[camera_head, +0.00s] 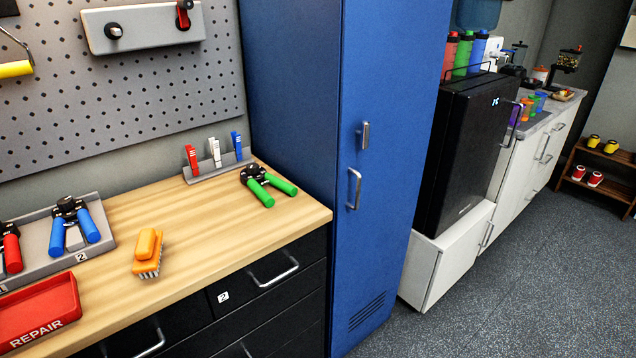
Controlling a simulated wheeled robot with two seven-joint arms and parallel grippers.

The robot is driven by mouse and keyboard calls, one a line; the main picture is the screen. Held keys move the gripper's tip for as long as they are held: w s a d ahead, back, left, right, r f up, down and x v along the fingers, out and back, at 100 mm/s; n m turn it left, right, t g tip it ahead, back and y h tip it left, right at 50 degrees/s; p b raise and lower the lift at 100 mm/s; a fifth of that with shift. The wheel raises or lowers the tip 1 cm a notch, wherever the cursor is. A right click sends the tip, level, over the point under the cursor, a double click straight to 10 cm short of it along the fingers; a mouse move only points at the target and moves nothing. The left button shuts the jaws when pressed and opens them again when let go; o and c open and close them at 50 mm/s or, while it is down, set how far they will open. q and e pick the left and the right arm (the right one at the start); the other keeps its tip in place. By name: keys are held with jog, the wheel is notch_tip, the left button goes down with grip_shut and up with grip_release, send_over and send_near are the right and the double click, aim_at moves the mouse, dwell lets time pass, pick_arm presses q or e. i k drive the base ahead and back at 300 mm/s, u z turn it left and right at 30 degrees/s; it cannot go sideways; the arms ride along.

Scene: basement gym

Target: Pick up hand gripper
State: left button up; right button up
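A hand gripper with green handles (267,186) and a black head lies loose on the right end of the wooden workbench (205,225). A hand gripper with blue handles (73,228) sits in a grey tray (108,238) on the left, at a spot marked 2. A hand gripper with red handles (11,250) sits at the left edge of the view, partly cut off. Neither of my robot grippers shows in the head view.
An orange brush (148,252) and a red REPAIR tray (40,312) are on the bench. A small rack (221,170) holds red, white and blue clips. A tall blue locker (385,130) stands right of the bench. The grey floor (500,290) at right is clear.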

aim_at(253, 182)
jog(key=z, duration=0.5)
jog(key=i, duration=1)
jog(key=u, duration=1.65)
